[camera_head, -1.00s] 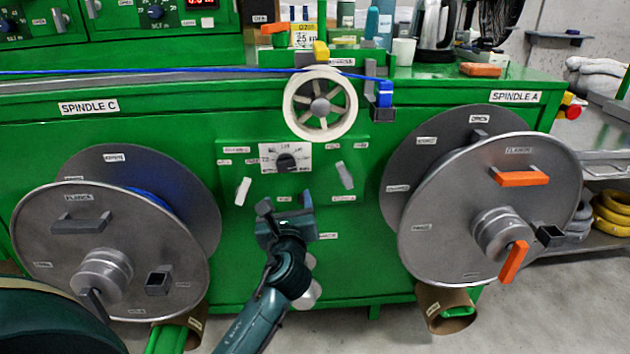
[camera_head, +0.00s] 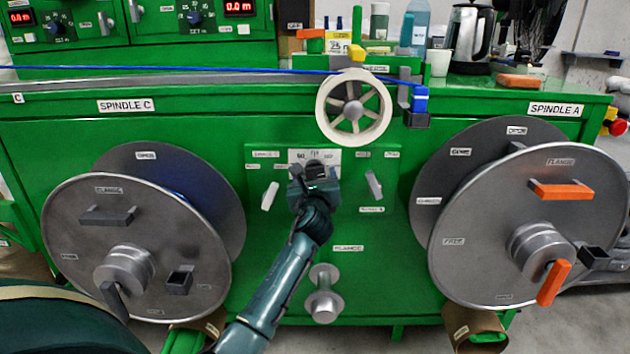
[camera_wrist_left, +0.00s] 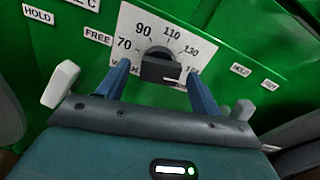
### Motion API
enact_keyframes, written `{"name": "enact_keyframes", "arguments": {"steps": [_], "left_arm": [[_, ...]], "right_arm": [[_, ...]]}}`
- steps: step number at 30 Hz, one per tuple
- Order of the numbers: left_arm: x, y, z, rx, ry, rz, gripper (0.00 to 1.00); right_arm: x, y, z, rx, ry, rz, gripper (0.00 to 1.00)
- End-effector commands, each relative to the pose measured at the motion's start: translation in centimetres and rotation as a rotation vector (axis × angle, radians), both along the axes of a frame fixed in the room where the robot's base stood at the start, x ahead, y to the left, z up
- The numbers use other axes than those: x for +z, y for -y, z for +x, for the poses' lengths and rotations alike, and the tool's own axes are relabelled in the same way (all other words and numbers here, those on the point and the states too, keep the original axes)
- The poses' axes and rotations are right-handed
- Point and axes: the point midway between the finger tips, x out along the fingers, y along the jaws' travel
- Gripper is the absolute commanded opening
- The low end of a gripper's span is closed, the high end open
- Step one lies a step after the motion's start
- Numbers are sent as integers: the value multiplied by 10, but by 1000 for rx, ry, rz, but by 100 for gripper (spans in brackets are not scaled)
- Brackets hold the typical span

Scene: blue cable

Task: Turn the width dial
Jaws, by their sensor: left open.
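The width dial (camera_head: 316,168) is a dark knob on a white scale plate in the middle of the green machine front. In the left wrist view the dial (camera_wrist_left: 160,66) shows with 70, 90, 110 and 130 around it; its exact setting is hard to read. My left gripper (camera_head: 315,182) is in front of the dial and covers its lower part in the head view. In the left wrist view the gripper (camera_wrist_left: 158,72) is open, with one finger on each side of the knob. I cannot tell whether the fingers touch it. My right gripper is not in view.
Pale levers (camera_head: 270,196) and (camera_head: 374,186) flank the dial. Large grey reels stand at spindle C (camera_head: 75,230) and spindle A (camera_head: 480,250). A spoked wheel (camera_head: 380,118) is above, and a metal knob (camera_head: 323,295) below. A blue cable (camera_head: 200,70) runs along the top.

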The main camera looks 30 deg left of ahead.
Motion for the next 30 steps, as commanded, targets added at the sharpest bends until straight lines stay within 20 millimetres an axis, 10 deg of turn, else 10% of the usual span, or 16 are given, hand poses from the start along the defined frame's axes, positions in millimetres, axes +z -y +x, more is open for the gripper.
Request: {"name": "enact_keyframes", "arguments": {"steps": [21,30], "left_arm": [[0,0,0,0,0,0,21],[0,0,0,0,20,-35,21]], "right_arm": [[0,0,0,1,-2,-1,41],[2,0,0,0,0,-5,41]]}}
